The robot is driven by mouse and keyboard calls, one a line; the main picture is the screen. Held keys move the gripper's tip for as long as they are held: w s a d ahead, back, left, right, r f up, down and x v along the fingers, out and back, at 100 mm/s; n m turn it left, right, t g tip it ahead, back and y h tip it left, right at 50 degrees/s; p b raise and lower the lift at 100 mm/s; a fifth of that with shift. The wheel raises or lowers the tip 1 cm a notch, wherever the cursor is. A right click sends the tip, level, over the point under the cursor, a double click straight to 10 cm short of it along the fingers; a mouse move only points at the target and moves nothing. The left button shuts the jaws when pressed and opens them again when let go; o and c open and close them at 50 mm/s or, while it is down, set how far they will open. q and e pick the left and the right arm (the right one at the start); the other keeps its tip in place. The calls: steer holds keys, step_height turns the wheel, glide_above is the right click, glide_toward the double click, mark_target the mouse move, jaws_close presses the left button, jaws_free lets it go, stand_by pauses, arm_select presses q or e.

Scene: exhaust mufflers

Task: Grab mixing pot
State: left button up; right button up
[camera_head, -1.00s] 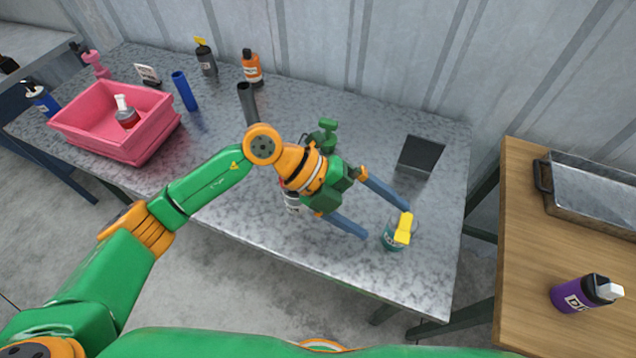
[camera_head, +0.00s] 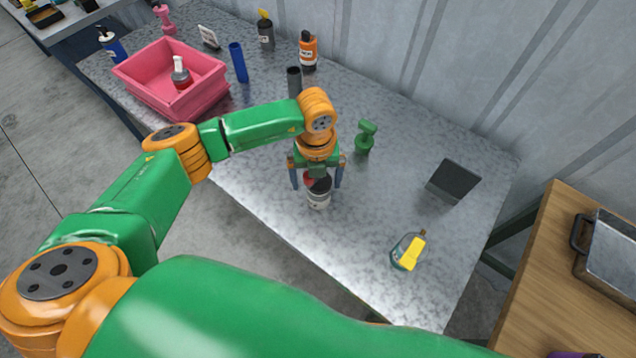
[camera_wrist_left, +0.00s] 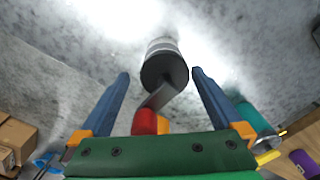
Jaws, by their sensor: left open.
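A small pale can with a dark top (camera_head: 318,199), which looks like the mixing pot, stands upright near the front edge of the metal table. A red part shows at its top. In the left wrist view the can (camera_wrist_left: 163,46) shows its round black top and a grey handle with a red end reaching toward the palm. My left gripper (camera_head: 316,184) is open and points down over the can, one finger on each side. In the left wrist view its fingertips (camera_wrist_left: 160,73) have gaps to the can on both sides. My right gripper is not in view.
A dark square plate (camera_head: 453,181) leans at right. A pink bin (camera_head: 205,98), blue tube (camera_head: 238,62) and dark tube (camera_head: 294,82) stand at left and back.

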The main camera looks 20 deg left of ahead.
arm_select(q)
steer(key=shift+f, duration=0.55)
steer(key=shift+w+d+f, duration=0.25)
steer(key=shift+w+f, duration=0.1)
steer(key=shift+w, duration=0.1)
steer(key=shift+c, duration=0.6)
steer(key=shift+s, duration=0.2)
steer(key=c, duration=1.1)
steer(key=shift+c, duration=1.3)
